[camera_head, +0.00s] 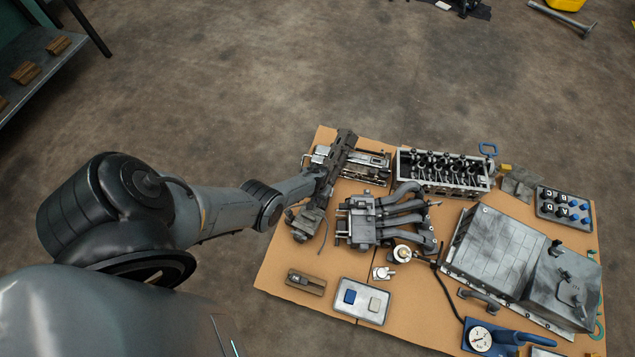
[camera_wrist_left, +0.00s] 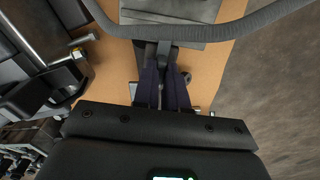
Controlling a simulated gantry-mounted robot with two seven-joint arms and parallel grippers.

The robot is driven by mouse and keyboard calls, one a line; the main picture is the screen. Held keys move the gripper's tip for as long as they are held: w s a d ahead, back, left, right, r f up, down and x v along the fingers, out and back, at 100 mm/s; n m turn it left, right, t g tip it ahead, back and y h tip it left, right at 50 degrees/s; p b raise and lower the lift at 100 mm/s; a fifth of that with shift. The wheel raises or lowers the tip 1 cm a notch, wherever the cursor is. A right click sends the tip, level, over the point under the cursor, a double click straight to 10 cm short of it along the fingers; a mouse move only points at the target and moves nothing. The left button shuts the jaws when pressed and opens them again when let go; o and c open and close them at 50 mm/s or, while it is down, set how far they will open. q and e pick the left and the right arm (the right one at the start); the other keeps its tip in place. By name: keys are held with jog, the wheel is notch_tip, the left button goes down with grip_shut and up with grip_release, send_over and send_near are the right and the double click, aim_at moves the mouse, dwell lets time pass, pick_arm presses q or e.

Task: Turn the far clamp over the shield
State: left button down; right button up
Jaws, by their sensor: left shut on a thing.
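A metal assembly with a flat grey top, which looks like the shield (camera_head: 372,166), lies at the back left of the cardboard-covered surface. Its left part is hidden behind my left gripper (camera_head: 338,165). In the left wrist view, a grey plate (camera_wrist_left: 170,12) crosses the top. My left gripper's two dark fingers (camera_wrist_left: 165,72) are closed together on a small dark grey piece, which looks like the clamp (camera_wrist_left: 165,50), at the plate's near edge. Which clamp it is and how far it is turned I cannot tell. My right gripper is in neither view.
A manifold with curved pipes (camera_head: 405,215) sits close in front of the assembly. A block with several dark valves (camera_head: 443,172) stands to its right. A large grey cover (camera_head: 500,250) fills the right side. Bare cardboard (camera_head: 270,262) lies at the front left.

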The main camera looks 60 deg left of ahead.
pick_arm(q)
jog(key=shift+s+f, duration=0.1)
dwell(0.5)
jog(key=c, duration=1.2)
grip_release()
notch_tip(320, 180, up, 11)
jog(key=p, duration=0.9)
